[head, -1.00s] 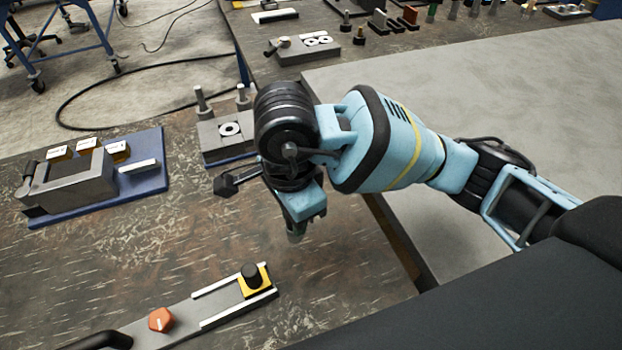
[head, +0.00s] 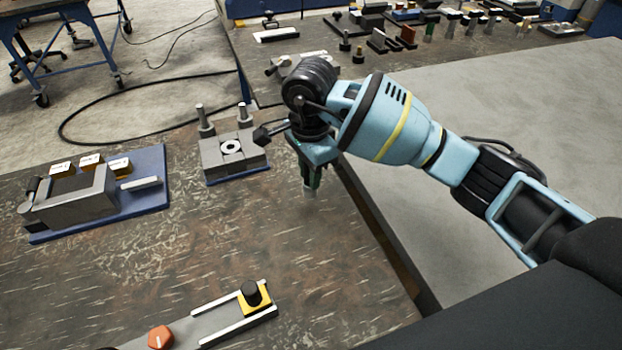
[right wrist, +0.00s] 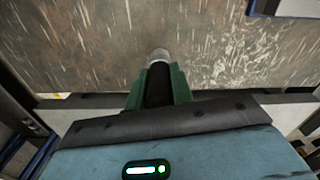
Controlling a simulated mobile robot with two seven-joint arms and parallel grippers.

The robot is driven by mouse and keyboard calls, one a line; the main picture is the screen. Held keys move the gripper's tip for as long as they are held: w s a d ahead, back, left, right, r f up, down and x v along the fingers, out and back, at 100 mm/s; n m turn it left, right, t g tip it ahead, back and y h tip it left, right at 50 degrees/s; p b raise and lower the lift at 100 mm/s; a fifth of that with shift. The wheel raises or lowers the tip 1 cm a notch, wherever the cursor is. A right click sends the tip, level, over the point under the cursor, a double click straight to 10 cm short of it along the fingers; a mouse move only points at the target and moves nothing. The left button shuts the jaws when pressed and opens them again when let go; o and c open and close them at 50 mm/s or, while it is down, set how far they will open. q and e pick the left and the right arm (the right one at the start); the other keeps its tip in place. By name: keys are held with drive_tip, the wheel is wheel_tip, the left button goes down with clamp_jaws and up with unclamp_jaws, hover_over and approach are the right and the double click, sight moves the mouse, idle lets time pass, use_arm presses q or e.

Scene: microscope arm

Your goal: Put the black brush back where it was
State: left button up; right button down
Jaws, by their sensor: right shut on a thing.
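My right gripper (head: 309,178) hangs pointing down over the brown table near its right edge. In the right wrist view its green fingers (right wrist: 158,88) are shut on the black brush (right wrist: 159,84). The brush's pale grey tip sticks out past the fingers. In the head view only this tip of the brush (head: 308,193) shows clearly below the gripper, apparently above the table surface. My left gripper is not in view.
A grey fixture (head: 232,158) with two posts and a white ring stands left of the gripper. A blue board (head: 150,199) holds a grey block and yellow pieces. A rail (head: 240,312) with a yellow block lies in front. Pale surface (head: 450,150) right; central brown table clear.

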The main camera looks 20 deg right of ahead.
drive_tip(key=shift+w+d+f, duration=0.1)
drive_tip(key=shift+w+d, duration=0.15)
drive_tip(key=shift+w, duration=0.15)
drive_tip(key=shift+f, duration=1.8)
drive_tip(key=c, duration=1.2)
unclamp_jaws()
drive_tip(key=shift+r, duration=6.15)
drive_tip(key=shift+s, duration=0.1)
